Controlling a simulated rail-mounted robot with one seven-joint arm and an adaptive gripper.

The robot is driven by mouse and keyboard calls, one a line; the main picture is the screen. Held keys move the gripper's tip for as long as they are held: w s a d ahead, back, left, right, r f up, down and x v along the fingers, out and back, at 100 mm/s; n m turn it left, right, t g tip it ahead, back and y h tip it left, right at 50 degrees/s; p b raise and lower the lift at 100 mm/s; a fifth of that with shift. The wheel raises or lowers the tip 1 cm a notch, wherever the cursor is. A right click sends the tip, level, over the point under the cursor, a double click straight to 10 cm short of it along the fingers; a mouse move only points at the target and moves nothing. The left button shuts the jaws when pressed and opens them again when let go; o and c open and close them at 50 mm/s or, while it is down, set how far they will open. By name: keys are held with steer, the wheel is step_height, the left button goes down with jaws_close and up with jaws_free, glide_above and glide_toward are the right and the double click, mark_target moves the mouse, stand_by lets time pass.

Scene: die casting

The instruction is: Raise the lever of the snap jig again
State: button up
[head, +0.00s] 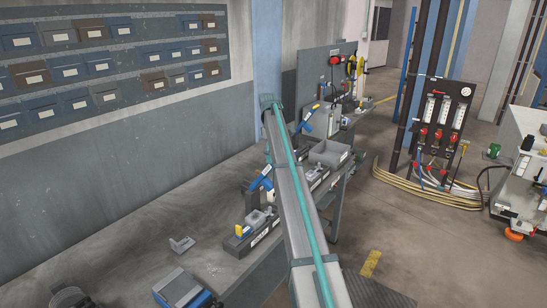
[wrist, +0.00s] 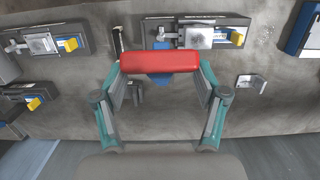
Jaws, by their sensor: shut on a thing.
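In the wrist view my gripper (wrist: 160,65) has its two teal-and-grey fingers at the ends of a red cylindrical grip (wrist: 160,61), shut on it. The grip lies level across the picture and looks like the lever's handle. A blue part (wrist: 160,78) shows just below it; how the two join is hidden. Behind the grip is a dark jig (wrist: 195,35) with a pale metal block and a yellow piece. In the head view a jig (head: 250,235) sits on the bench, with a blue lever (head: 262,178) beyond it. My gripper cannot be made out there.
Other jigs (wrist: 45,40) and (wrist: 30,104) stand to the left in the wrist view, and a small metal bracket (wrist: 250,82) lies at right. In the head view a grey bin (head: 330,153) stands farther along the bench (head: 130,245). Bare bench lies at left.

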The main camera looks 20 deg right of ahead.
steer(key=shift+a+f, duration=0.15)
steer(key=shift+f, duration=0.1)
steer(key=o, duration=1.7)
steer(key=shift+w+f, duration=0.15)
steer(key=shift+w, duration=0.1)
steer(key=shift+s+r, duration=0.2)
step_height(320, 180, up, 12)
steer(key=w, duration=0.1)
steer(key=shift+w+a, duration=0.2)
steer(key=shift+a, duration=0.15)
steer(key=shift+f, duration=0.15)
